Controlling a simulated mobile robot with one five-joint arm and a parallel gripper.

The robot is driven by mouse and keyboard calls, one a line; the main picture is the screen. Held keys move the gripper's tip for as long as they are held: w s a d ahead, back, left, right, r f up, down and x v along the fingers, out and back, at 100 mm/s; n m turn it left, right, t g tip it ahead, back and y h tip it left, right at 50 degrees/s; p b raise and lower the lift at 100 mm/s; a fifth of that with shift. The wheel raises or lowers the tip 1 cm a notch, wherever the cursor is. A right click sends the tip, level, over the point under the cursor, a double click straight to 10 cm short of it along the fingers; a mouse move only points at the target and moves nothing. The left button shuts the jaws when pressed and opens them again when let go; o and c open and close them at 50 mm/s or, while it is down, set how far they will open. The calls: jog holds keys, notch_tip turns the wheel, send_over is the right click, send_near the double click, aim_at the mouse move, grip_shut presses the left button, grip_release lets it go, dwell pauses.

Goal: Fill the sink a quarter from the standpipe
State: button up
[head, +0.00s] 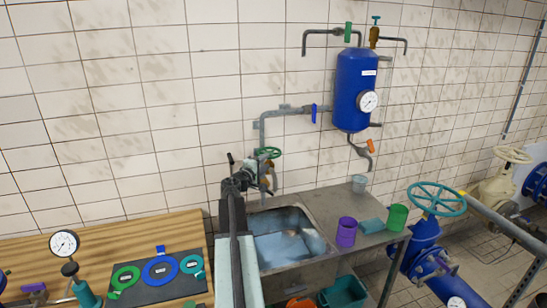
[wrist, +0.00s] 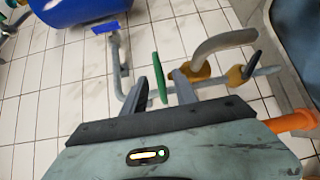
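The standpipe runs as a grey pipe (head: 262,128) down the tiled wall, with a green handwheel (head: 268,152) above its brass tap, over the steel sink (head: 312,224). The sink's floor looks bluish; I cannot tell whether water is in it. No stream shows. The fingers are apart; contact is unclear. The brass tap (wrist: 238,76) and curved spout (wrist: 222,42) are right of them. In the head view my arm partly hides the tap.
A blue tank (head: 354,88) hangs above. A wooden bench (head: 120,241) is at left; blue valve pipework (head: 424,248) is at right.

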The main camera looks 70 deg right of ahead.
aim_at(271, 157)
jog(key=shift+s+d+r, duration=0.1)
jog(key=shift+s+d, duration=0.1)
jog(key=d, duration=0.7)
jog(key=shift+s+d+f, duration=0.25)
jog(key=shift+d, duration=0.1)
jog(key=shift+a, duration=0.1)
grip_shut()
